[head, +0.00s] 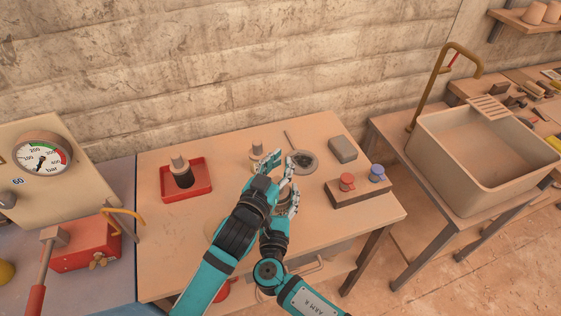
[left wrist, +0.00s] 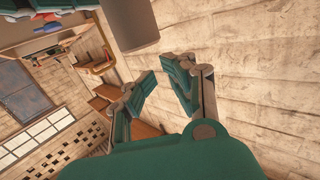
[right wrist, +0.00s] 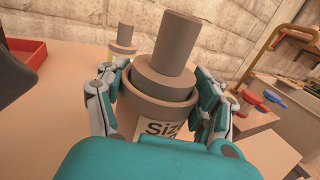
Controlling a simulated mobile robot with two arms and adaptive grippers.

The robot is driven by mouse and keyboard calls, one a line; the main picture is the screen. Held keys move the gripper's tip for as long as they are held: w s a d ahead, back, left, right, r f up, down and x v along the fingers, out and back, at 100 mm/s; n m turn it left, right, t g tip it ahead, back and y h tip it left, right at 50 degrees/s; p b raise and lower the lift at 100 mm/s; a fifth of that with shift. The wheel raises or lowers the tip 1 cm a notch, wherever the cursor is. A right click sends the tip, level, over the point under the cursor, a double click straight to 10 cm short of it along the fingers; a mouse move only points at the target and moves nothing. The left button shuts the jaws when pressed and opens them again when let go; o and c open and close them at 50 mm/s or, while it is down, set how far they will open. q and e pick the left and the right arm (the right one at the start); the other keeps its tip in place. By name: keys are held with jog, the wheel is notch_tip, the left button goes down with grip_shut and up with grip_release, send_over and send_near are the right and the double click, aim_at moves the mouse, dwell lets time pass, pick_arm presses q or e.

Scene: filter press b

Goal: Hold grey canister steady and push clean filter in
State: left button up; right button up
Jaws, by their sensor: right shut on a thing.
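The grey canister (right wrist: 150,112) stands upright in the right wrist view, with part of a "Size" label showing. The filter (right wrist: 167,68), a stepped grey-brown cylinder with a narrow top, sits upright in its mouth, its upper part above the rim. My right gripper (right wrist: 158,100) is shut around the canister's sides; it also shows in the head view (head: 289,203), where the arms hide most of the canister. My left gripper (left wrist: 170,83) is open and empty, fingers apart, above the table. A grey cylinder (left wrist: 136,25) shows beyond its fingertips; I cannot tell which thing it is.
A red tray (head: 208,188) with a dark filter (head: 183,176) lies left. Another pale cylinder (head: 256,148) stands behind my left gripper. A dark round dish (head: 303,162), a grey block (head: 342,149) and a holder (head: 345,198) with red and blue caps are right. The table's front right is clear.

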pick_arm(q)
jog(key=o, duration=0.4)
jog(key=shift+f, duration=0.15)
jog(key=shift+s+f, duration=0.1)
jog(key=shift+s+a, duration=0.15)
jog(key=shift+s, duration=0.05)
jog(key=v, duration=1.1)
jog(key=shift+s+r, duration=0.2)
jog(key=shift+r, duration=0.1)
jog(key=shift+a, duration=0.1)
